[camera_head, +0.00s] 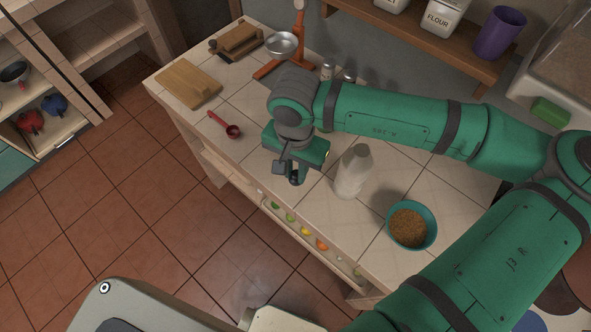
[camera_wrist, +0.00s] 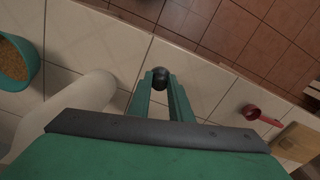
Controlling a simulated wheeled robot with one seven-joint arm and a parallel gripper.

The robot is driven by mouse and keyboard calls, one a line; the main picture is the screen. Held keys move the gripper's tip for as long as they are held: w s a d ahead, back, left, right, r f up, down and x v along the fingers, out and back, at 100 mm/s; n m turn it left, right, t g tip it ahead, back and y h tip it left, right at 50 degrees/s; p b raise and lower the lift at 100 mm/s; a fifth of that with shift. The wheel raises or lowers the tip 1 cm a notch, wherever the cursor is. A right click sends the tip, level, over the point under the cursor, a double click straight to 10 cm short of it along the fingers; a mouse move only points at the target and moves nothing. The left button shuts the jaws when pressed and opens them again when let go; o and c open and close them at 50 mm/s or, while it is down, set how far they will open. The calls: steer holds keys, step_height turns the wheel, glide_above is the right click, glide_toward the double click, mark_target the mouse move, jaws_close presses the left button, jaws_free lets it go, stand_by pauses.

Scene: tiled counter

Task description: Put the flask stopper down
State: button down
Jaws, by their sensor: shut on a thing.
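The flask stopper is a small dark, rounded piece. My gripper (camera_head: 290,172) is shut on the stopper (camera_head: 296,179) above the tiled counter, near its front edge. In the wrist view the stopper (camera_wrist: 160,76) shows between the tips of the two green fingers of my gripper (camera_wrist: 161,86). The height of the stopper above the counter is hard to tell. A pale, whitish flask (camera_head: 353,172) stands upright on the counter just right of my gripper. It also shows as a pale shape at the left in the wrist view (camera_wrist: 75,105).
A teal bowl of brown grain (camera_head: 431,238) stands right of the flask. A red measuring scoop (camera_head: 232,131), a wooden board (camera_head: 184,83) and an orange stand with a metal pan (camera_head: 281,44) are to the left. Tiles between scoop and gripper are clear.

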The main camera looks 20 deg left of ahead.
mark_target(295, 173)
steer(key=shift+w+a+f, duration=0.1)
steer(key=shift+w+f, duration=0.1)
steer(key=shift+f, duration=0.15)
steer(key=shift+w+f, duration=0.2)
steer(key=shift+f, duration=0.4)
steer(key=shift+w+f, duration=0.15)
steer(key=shift+f, duration=0.8)
steer(key=shift+s, duration=0.3)
steer(key=shift+f, duration=0.1)
steer(key=c, duration=1.6)
jaws_free()
step_height(295, 173, up, 12)
steer(key=shift+r, duration=0.15)
steer(key=shift+w, duration=0.1)
